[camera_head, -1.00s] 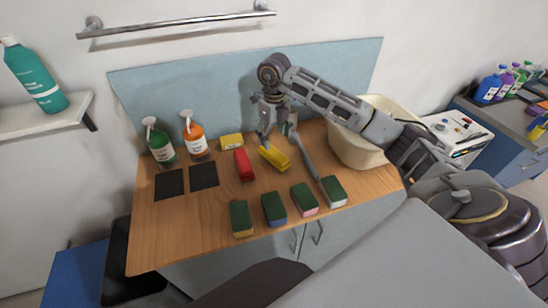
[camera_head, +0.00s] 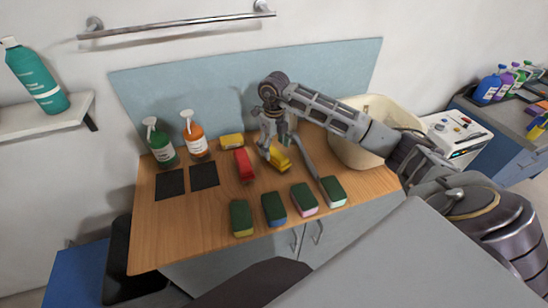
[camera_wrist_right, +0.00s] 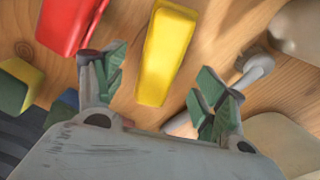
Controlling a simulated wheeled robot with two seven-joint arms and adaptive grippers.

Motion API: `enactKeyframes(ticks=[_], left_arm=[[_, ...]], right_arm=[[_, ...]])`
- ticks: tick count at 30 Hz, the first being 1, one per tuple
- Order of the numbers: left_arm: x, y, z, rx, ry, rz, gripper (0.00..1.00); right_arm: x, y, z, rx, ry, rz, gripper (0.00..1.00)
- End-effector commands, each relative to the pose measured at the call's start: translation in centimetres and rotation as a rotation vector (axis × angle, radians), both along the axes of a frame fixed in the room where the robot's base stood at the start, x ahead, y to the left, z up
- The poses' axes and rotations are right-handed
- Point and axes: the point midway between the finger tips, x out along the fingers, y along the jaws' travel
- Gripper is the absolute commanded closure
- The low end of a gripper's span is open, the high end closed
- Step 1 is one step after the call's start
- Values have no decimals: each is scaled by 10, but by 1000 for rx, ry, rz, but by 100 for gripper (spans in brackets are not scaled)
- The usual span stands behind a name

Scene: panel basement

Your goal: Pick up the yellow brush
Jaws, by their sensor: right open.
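The yellow brush (camera_head: 281,160) lies on the wooden counter, partly hidden by my right gripper in the head view. In the right wrist view the yellow brush (camera_wrist_right: 166,55) lies lengthwise ahead of the gap between my fingers. My right gripper (camera_head: 268,146) is open and empty, its fingers pointing down over the brush. In the wrist view the open fingers of the right gripper (camera_wrist_right: 160,80) stand to either side of the brush's near end. I cannot tell how high they are above the counter. My left gripper is out of view.
A red brush (camera_head: 243,165) lies just left. A yellow block (camera_head: 231,141) is behind it. Several sponges line the front, including a white-based one (camera_head: 333,191). A cream basin (camera_head: 357,151) is at the right.

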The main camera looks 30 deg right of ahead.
Motion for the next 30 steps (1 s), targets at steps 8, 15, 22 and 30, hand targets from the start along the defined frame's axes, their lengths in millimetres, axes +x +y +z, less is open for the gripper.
enactKeyframes(ticks=[8, 15, 22, 30], left_arm=[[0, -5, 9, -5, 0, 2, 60], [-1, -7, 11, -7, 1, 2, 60], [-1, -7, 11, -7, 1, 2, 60], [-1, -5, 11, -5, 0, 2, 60]], right_arm=[[1, 0, -27, 1, 3, -1, 29], [1, 0, -44, 0, 0, 0, 29], [1, 0, -45, 0, 0, 0, 29], [1, 0, -44, 0, 0, 0, 32]])
